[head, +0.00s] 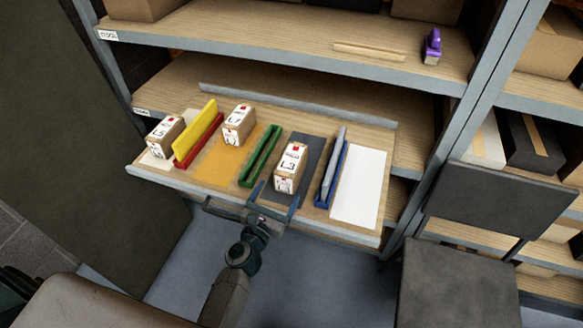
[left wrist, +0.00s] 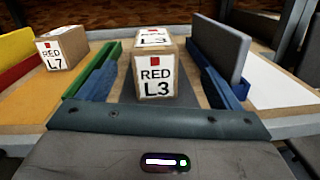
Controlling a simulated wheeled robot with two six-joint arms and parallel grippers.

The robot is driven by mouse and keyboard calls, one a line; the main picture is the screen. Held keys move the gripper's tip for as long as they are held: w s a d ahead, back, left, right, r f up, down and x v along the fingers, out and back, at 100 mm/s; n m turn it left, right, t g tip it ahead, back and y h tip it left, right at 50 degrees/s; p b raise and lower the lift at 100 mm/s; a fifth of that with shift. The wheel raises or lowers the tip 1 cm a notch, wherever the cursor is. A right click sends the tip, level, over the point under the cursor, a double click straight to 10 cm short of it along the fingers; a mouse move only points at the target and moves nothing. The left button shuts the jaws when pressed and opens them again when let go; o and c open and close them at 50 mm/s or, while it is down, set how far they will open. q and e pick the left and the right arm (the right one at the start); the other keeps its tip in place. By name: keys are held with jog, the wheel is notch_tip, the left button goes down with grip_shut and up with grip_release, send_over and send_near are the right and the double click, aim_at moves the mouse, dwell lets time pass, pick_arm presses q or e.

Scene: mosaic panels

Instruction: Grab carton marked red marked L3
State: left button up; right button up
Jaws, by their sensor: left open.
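The carton marked RED L3 (head: 290,167) is a small brown box with white labels and a red square. It stands upright on a dark grey strip of the pull-out shelf board. In the left wrist view the L3 carton (left wrist: 155,78) is straight ahead, its front label facing me. My left gripper (head: 278,193) is open and empty at the carton's near side. Its blue fingers point to either side of the carton, with gaps showing on both sides. My right gripper is not in view.
Carton L7 (head: 238,124) stands on an orange strip and carton L5 (head: 165,137) at the left. A green divider (head: 260,156) and a blue divider (head: 331,172) flank the L3 strip. A white strip (head: 358,188) is bare. A dark chair (head: 455,280) stands at right.

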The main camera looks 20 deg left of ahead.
aim_at(282, 180)
pick_arm(q)
jog(key=shift+w+a+f+n+y, duration=0.3)
jog(key=shift+f+n, duration=0.1)
jog(key=shift+n, duration=0.4)
jog(key=shift+w+f, duration=0.1)
jog(key=shift+w, duration=0.2)
jog(key=w, duration=0.4)
jog(key=shift+w, duration=0.35)
jog(key=w, duration=0.5)
jog(key=shift+w+d+f, duration=0.15)
jog(key=shift+w+d, duration=0.15)
jog(key=shift+s, duration=0.1)
jog(key=c, duration=1.4)
jog(key=shift+c, duration=1.3)
jog(key=shift+r, duration=0.2)
